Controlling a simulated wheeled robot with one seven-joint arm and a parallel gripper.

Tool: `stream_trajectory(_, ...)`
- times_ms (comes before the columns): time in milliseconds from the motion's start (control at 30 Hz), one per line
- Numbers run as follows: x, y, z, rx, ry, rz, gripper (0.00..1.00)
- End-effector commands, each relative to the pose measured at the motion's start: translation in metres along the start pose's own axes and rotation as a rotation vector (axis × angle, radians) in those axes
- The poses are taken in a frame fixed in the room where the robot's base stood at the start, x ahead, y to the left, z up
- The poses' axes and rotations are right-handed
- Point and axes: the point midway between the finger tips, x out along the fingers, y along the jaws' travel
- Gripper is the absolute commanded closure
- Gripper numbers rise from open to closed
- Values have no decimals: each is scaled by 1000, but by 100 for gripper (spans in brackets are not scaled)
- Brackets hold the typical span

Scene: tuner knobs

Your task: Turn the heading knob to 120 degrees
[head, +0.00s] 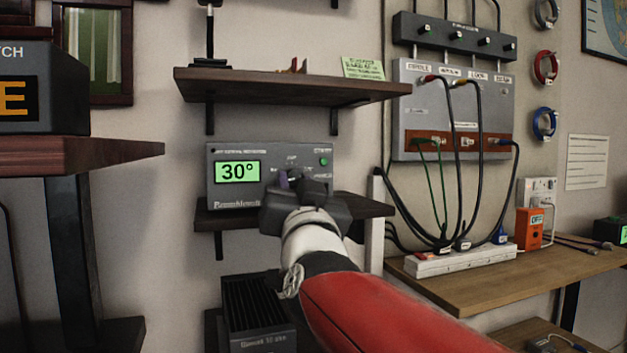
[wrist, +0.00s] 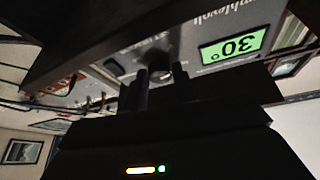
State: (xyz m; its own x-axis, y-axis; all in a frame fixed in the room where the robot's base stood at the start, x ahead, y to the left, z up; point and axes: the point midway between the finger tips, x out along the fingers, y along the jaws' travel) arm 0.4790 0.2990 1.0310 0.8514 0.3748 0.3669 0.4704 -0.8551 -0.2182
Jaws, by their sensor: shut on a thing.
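A grey box (head: 225,190) with a green display reading 30° (head: 238,172) sits on a wall shelf. The display also shows upside down in the wrist view (wrist: 232,46). My gripper (head: 296,181) is at the right half of the box's front. In the wrist view my gripper (wrist: 162,76) has its two dark fingers on either side of the dark knob, shut on it. The knob is mostly hidden by the fingers, and its pointer cannot be made out.
A green button (head: 323,162) is on the box's upper right. A shelf (head: 290,88) hangs above, and a dark finned unit (head: 257,315) stands below. A cabled panel (head: 455,105) and a wooden bench (head: 520,275) are to the right.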

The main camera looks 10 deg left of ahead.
Motion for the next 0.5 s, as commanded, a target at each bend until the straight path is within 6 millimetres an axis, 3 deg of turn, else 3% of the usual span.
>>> stream_trajectory(500,3,-7,-5,441,-26,184,95)
